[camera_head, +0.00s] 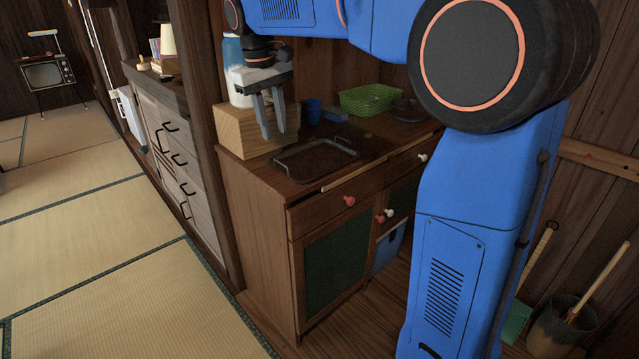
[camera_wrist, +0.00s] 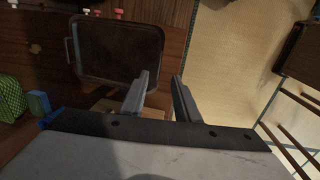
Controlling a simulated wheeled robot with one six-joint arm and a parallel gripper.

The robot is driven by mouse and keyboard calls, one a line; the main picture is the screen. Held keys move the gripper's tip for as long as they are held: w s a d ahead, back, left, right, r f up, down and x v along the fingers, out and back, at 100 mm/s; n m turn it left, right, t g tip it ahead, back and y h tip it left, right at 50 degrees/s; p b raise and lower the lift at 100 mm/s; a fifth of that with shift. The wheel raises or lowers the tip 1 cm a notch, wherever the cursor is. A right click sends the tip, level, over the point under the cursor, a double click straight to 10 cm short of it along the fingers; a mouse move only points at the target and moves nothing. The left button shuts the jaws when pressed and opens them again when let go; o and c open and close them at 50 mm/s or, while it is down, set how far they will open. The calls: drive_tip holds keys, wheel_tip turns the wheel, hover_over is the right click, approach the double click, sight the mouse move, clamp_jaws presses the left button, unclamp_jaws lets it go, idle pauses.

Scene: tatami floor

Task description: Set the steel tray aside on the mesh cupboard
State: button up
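The steel tray (camera_head: 316,158) is a dark, shallow rectangle with raised end handles. It lies flat on top of the mesh cupboard (camera_head: 306,222), near its left end. In the wrist view the tray (camera_wrist: 112,45) fills the upper middle, and one handle shows at its left side. My gripper (camera_head: 275,132) is open and empty, pointing down above the back left of the cupboard top, apart from the tray. In the wrist view my gripper (camera_wrist: 160,76) has its two fingers spread, with the left fingertip overlapping the tray's lower right corner in the picture.
A wooden box (camera_head: 255,135) stands behind my fingers, with a jar (camera_head: 236,70) above it. A blue cup (camera_head: 313,111), green basket (camera_head: 370,98) and dark bowl (camera_head: 408,109) stand toward the back right. Bare top lies right of the tray. Open tatami (camera_head: 120,250) spreads at left.

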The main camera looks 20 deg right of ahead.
drive_tip(key=s+d+f+m+t, duration=0.1)
drive_tip(key=s+d+f, duration=0.1)
drive_tip(key=s+f, duration=0.4)
drive_tip(key=s+d+f+m+t+y, duration=0.1)
drive_tip(key=s+f, duration=0.5)
drive_tip(key=s, duration=1)
drive_tip(key=s+d+f+m+t, duration=0.1)
drive_tip(key=s+d+f, duration=0.4)
drive_tip(key=s, duration=0.6)
drive_tip(key=shift+d+f+m+t, duration=0.3)
drive_tip(key=shift+f+t, duration=0.2)
drive_tip(key=shift+t, duration=0.2)
